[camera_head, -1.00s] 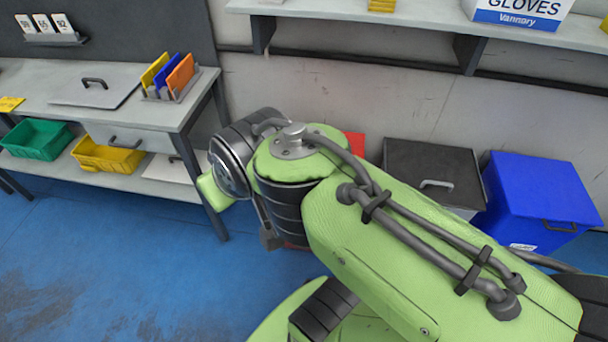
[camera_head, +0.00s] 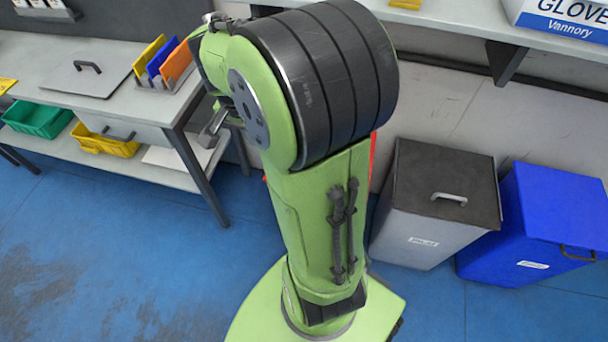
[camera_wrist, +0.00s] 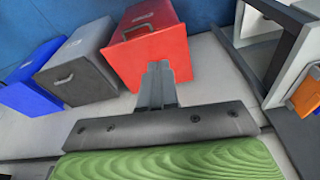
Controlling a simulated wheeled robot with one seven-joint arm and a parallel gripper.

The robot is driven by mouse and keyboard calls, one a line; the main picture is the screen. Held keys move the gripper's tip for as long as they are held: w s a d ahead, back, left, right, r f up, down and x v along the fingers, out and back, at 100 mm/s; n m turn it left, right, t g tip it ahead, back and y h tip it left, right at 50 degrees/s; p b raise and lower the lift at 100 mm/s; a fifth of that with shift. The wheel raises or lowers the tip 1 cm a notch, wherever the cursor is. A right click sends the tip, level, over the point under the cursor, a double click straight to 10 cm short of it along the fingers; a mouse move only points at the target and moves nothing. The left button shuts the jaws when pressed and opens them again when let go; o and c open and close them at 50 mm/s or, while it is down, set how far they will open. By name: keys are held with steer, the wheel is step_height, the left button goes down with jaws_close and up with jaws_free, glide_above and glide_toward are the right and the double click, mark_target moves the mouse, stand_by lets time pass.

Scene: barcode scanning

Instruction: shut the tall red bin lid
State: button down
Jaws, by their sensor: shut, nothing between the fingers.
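The tall red bin (camera_wrist: 150,55) is at the upper middle of the wrist view, with a handle (camera_wrist: 137,32) near one edge of its lid and a pale label on its body. The lid looks level on the bin; I cannot tell whether a small gap is left. In the head view my arm hides nearly all of it, leaving a thin red strip (camera_head: 373,155). My gripper (camera_wrist: 158,68) is shut and empty. Its fingertips overlap the lid's edge in the wrist view; contact cannot be told.
A grey bin (camera_head: 400,218) with a dark lid and a blue bin (camera_head: 550,190) stand to the right, both shut. A workbench (camera_head: 155,115) with folders and green and yellow trays is at left. A shelf (camera_head: 480,32) runs above the bins. Blue floor is open at lower left.

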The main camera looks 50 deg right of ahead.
steer(key=s+d+f+m+g+y+p, duration=0.1)
steer(key=s+d+f+m+y, duration=0.1)
steer(key=d+f+m, duration=0.7)
steer(key=s+d+f+m+g+y+p, duration=0.1)
steer(key=s+d+f+m+y, duration=0.1)
steer(key=d+f+m, duration=0.75)
steer(key=a+f+n+b, duration=0.1)
steer(key=a+f+b, duration=0.1)
steer(key=f, duration=0.5)
steer(key=s+a+f+b, duration=0.1)
steer(key=a+f+b, duration=0.1)
steer(key=f, duration=0.6)
steer(key=shift+s+a+n, duration=0.3)
steer(key=shift+a+n, duration=0.05)
steer(key=shift+a, duration=0.35)
steer(key=shift+f, duration=0.1)
steer(key=b+x, duration=0.1)
steer(key=x, duration=0.1)
steer(key=shift+f, duration=0.35)
steer(key=shift+s+a, duration=0.1)
steer(key=p+v, duration=0.6)
steer(key=v, duration=0.8)
steer(key=shift+r, duration=0.35)
